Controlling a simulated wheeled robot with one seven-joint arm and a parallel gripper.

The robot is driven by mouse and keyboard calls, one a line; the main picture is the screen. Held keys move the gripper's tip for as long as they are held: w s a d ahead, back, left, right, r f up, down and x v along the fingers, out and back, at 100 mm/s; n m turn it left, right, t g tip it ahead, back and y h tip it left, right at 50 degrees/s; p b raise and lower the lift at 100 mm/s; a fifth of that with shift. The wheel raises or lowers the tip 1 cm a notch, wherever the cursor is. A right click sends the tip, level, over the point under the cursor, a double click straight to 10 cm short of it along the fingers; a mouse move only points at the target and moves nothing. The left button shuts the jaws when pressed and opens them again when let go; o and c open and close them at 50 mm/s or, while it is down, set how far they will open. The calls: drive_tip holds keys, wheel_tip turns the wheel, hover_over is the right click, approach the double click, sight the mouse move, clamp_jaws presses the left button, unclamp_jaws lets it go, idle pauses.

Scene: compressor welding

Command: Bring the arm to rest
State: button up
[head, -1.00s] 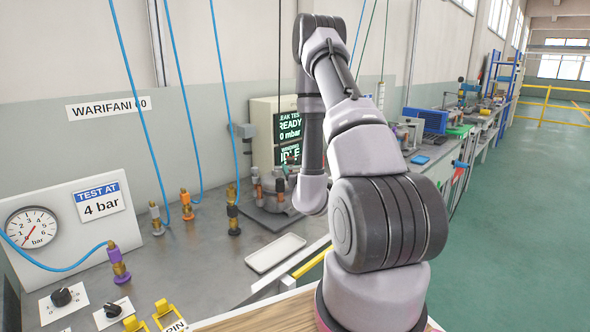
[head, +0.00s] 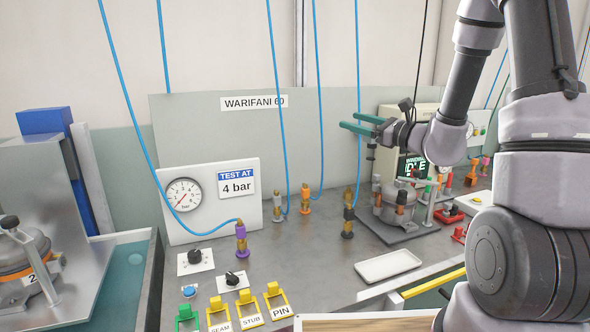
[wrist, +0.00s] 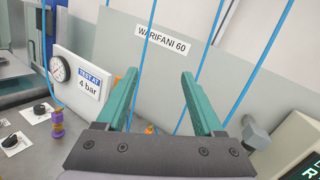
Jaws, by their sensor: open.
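My gripper (head: 362,127) has green fingers and hangs in the air above the back of the grey bench (head: 310,255), in front of the wall panel. It is to the left of the leak test screen (head: 412,166) and above the compressor fixture (head: 385,205). In the wrist view the two green fingers (wrist: 158,95) stand well apart with nothing between them. The arm reaches in from the right of the head view, with its forearm bent down toward the gripper.
Blue hoses (head: 318,100) hang close to the gripper. A pressure gauge board (head: 212,200) stands at the left of the bench. Brass couplings (head: 305,198) stand on the bench, and a white tray (head: 388,265) lies empty near the front. A compressor (head: 25,250) sits far left.

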drive_tip(key=s+a+r+n+g+h, duration=0.1)
drive_tip(key=s+a+r+n+g, duration=0.15)
drive_tip(key=s+n+g, duration=0.4)
drive_tip(key=s+a+r+n+g+h, duration=0.1)
drive_tip(key=s+a+n+g, duration=0.25)
drive_tip(key=s+n, duration=0.6)
drive_tip(key=s+d+r+n+t+h, duration=0.1)
drive_tip(key=s+d+r+t+h, duration=0.1)
drive_tip(key=s+d+h, duration=0.2)
drive_tip(key=s+d+r+n+t+h, duration=0.1)
drive_tip(key=s+d+h, duration=0.3)
drive_tip(key=d, duration=0.5)
drive_tip(key=shift+s+d+r+n+t+h, duration=0.25)
drive_tip(key=shift+d+r+n+t+h, duration=0.25)
drive_tip(key=shift+n+h, duration=0.4)
